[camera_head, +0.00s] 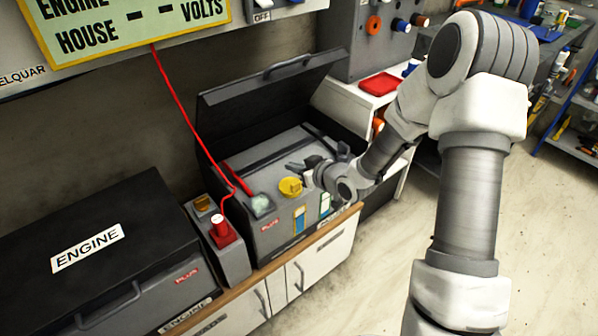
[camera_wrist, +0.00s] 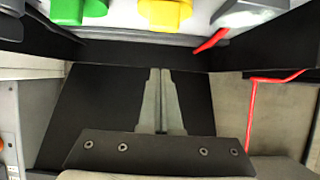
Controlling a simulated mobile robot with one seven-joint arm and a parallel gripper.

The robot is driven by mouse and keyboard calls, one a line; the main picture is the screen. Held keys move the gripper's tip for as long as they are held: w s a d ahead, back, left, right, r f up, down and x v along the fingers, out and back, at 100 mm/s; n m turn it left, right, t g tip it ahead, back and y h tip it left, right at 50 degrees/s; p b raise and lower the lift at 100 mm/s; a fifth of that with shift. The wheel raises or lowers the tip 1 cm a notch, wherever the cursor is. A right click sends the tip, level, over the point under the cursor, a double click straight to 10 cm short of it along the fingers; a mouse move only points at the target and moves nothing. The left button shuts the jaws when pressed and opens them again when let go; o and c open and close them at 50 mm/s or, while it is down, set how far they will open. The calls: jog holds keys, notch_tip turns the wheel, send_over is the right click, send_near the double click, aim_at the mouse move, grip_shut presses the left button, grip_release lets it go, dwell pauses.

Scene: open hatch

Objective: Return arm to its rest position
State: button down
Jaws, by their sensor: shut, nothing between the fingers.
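My gripper (camera_head: 299,167) is over the front part of the grey box (camera_head: 268,238), behind the yellow knob (camera_head: 290,187). The box's dark hatch lid (camera_head: 262,86) stands open, tilted up at the back. In the wrist view my gripper's two grey fingers (camera_wrist: 160,76) are together and hold nothing. A dark panel lies behind them. The yellow knob (camera_wrist: 165,12) and a green knob (camera_wrist: 80,10) show at the top edge. My arm reaches in from the right of the head view.
A closed black box labelled ENGINE (camera_head: 95,250) stands to the left. A small grey switch box with a red knob (camera_head: 220,228) stands between the boxes. A red cable (camera_head: 178,100) hangs from the sign above. Open floor (camera_head: 385,275) lies at the right.

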jog(key=s+d+f, duration=0.4)
jog(key=s+f, duration=0.2)
jog(key=s+d+r+m+g+h, duration=0.15)
jog(key=d+r+h, duration=0.3)
jog(key=r, duration=0.45)
jog(key=s+d+r+m+g+h, duration=0.1)
jog(key=s+d+r+h, duration=0.2)
jog(key=d+r, duration=0.35)
jog(key=s+a+r+m+g, duration=0.1)
jog(key=s+a+r, duration=0.1)
jog(key=s+r, duration=0.35)
jog(key=s+a+r+m+g, duration=0.1)
jog(key=s+a+r+m, duration=0.15)
jog(key=s, duration=0.65)
jog(key=s+a+r+m+g, duration=0.1)
jog(key=s+r, duration=0.4)
jog(key=s, duration=0.2)
notch_tip(320, 180, up, 17)
jog(key=p, duration=1.6)
jog(key=shift+p, duration=0.3)
